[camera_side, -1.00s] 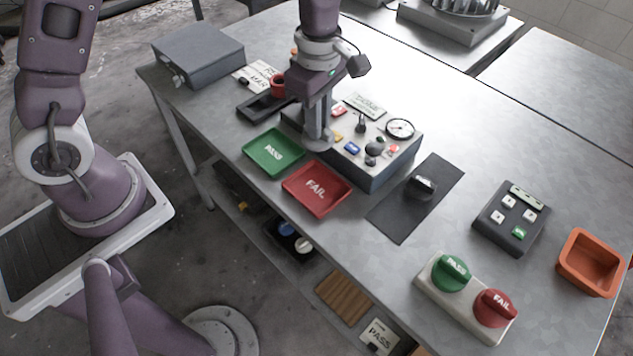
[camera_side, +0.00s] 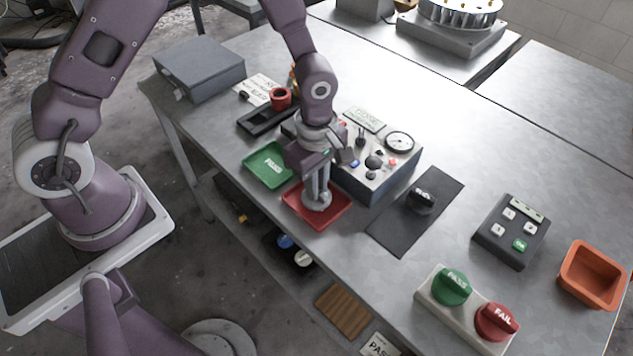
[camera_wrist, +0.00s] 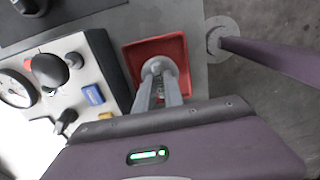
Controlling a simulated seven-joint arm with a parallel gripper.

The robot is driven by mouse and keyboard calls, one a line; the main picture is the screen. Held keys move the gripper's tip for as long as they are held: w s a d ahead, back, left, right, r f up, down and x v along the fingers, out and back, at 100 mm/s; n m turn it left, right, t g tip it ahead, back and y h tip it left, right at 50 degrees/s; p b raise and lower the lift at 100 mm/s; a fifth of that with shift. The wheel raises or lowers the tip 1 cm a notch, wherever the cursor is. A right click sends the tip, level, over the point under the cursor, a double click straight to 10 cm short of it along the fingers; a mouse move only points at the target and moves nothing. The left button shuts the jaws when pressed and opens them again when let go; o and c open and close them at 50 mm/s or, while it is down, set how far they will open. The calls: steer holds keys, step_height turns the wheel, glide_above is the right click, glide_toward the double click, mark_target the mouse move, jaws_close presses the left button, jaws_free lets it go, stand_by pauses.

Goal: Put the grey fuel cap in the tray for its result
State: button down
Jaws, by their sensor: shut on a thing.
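My gripper (camera_side: 317,184) points down over the red FAIL tray (camera_side: 294,209). It is shut on the grey fuel cap (camera_side: 317,203), a round grey piece at the fingertips. In the wrist view the cap (camera_wrist: 157,66) shows at the tips of my fingers, inside the outline of the red tray (camera_wrist: 134,58). I cannot tell whether the cap touches the tray floor.
The test box (camera_side: 375,180) with knobs, buttons and a gauge (camera_side: 399,141) stands close behind the red tray. A black mat (camera_side: 398,228) with a dark knob-like piece lies to the right. Beyond are a keypad (camera_side: 512,222), PASS and FAIL knobs (camera_side: 470,303) and an orange bin (camera_side: 591,277).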

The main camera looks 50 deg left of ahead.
steer(key=c, duration=1.4)
jaws_free()
steer(key=shift+c, duration=0.2)
step_height(320, 180, up, 12)
steer(key=shift+r, duration=0.25)
step_height(320, 180, up, 5)
steer(key=m+t, duration=0.1)
steer(key=m, duration=0.2)
glide_above(305, 194)
steer(key=s+a+r+m+t, duration=0.2)
steer(key=s+a+r+m, duration=0.1)
steer(key=s+r+m, duration=0.2)
steer(key=s+a+r+m+t, duration=0.2)
steer(key=s+r+m, duration=0.3)
steer(key=s+m, duration=0.5)
steer(key=shift+s+a+t, duration=0.3)
steer(key=shift+s+a, duration=0.35)
steer(key=shift+s, duration=0.1)
